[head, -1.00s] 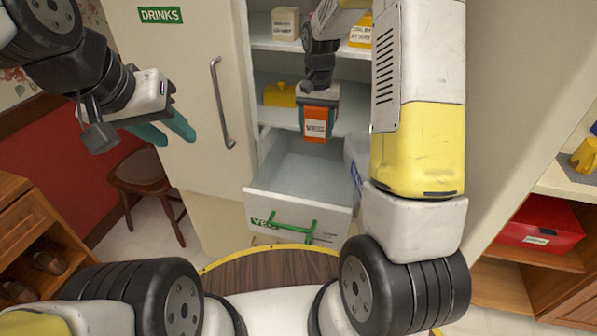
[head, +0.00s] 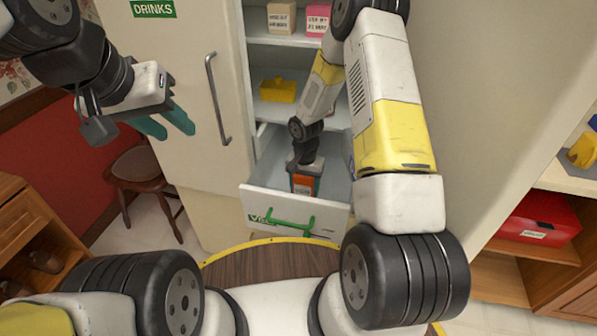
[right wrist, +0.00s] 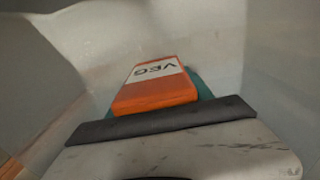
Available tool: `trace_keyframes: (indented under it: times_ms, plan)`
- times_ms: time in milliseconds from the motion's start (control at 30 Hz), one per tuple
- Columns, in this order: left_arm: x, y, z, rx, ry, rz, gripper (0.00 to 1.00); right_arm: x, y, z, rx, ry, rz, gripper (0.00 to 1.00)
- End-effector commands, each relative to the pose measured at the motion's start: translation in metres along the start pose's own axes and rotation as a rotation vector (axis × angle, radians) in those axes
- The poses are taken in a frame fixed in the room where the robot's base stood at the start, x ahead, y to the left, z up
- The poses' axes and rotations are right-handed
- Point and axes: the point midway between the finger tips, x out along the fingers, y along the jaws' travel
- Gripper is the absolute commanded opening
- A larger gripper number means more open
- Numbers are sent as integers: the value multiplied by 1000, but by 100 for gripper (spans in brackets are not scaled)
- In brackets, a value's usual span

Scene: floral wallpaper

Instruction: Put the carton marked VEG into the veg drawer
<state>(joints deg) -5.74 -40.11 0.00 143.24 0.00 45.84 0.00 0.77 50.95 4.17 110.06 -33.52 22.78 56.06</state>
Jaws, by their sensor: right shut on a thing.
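The orange carton (head: 303,186) with a white label is in my right gripper (head: 304,174), low inside the open veg drawer (head: 262,192). The right wrist view shows the carton (right wrist: 155,88) with VEG on its label, and pale drawer walls around it. Whether its base touches the drawer floor is hidden. The drawer is pulled out, with a green handle (head: 283,221) and a partly covered green label on its front. My left gripper (head: 168,125) is open and empty, in front of the DRINKS door.
Above the drawer, a yellow container (head: 278,90) stands on a fridge shelf, with small boxes (head: 282,17) higher up. The DRINKS door (head: 190,70) is at left. A stool (head: 140,170) stands at left, a red box (head: 538,220) on a right shelf.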

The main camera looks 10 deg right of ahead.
Motion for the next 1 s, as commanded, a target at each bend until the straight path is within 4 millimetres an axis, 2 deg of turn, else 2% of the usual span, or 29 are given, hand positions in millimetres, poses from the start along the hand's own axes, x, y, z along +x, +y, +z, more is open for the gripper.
trace_keyframes:
  times_ms: [100,167,500,533,600,633,1000]
  plan:
    - [0,0,0,0,0,0,36,19,0,1,-2,-3,2,3]
    - [0,0,0,0,0,0,36,24,0,1,-1,-2,1,3]
    - [0,0,0,0,0,0,36,27,0,0,-1,-1,1,3]
    - [0,0,0,0,0,0,36,27,0,0,-1,-1,1,63]
    - [0,0,0,0,0,0,36,27,0,0,-1,-1,1,77]
    - [0,0,0,0,0,0,36,27,0,0,-1,-1,1,81]
    - [0,0,0,0,0,0,36,23,0,0,-1,0,0,81]
